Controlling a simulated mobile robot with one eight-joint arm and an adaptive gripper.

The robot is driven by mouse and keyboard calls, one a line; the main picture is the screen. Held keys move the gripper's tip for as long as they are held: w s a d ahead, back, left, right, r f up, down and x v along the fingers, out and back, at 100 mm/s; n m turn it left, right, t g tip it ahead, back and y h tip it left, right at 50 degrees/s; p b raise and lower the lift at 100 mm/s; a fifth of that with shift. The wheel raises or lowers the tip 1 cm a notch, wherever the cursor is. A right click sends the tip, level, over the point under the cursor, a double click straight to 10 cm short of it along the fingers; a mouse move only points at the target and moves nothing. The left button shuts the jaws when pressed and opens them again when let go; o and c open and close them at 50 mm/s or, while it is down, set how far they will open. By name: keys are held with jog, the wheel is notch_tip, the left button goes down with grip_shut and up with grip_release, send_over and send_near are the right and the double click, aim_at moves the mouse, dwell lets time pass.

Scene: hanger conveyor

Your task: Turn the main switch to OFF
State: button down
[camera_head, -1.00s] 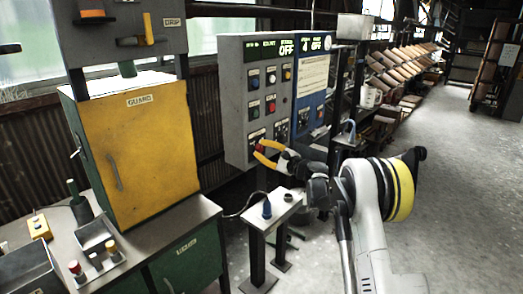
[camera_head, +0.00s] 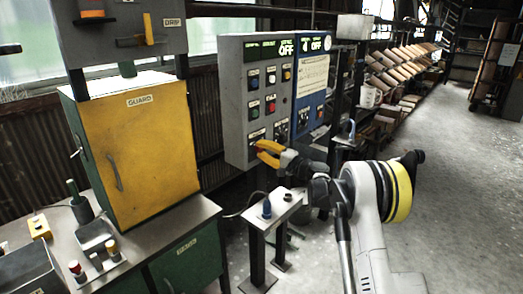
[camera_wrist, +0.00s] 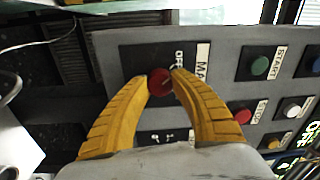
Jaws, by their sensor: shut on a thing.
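My gripper (camera_head: 266,152) has yellow fingers and is at the lower left of the grey control panel (camera_head: 238,110). In the wrist view my gripper (camera_wrist: 160,82) has its fingertips closed around a round red knob (camera_wrist: 158,88), one on each side. The knob sits on a dark plate (camera_wrist: 135,65) with a white label beside it reading "MA" and "OFF"; part of the label is hidden by a finger. In the head view the knob is hidden by the gripper.
Other buttons, one green (camera_wrist: 259,66) and one red (camera_wrist: 243,116), lie to the right of the knob in the wrist view. A blue panel (camera_head: 311,85) adjoins the grey one. A yellow guard door (camera_head: 145,150) stands to the left. A small stand (camera_head: 283,208) is below the gripper.

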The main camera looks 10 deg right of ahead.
jog(key=shift+n, duration=0.4)
jog(key=c, duration=1)
grip_release()
jog(key=shift+c, duration=0.2)
jog(key=v, duration=1.2)
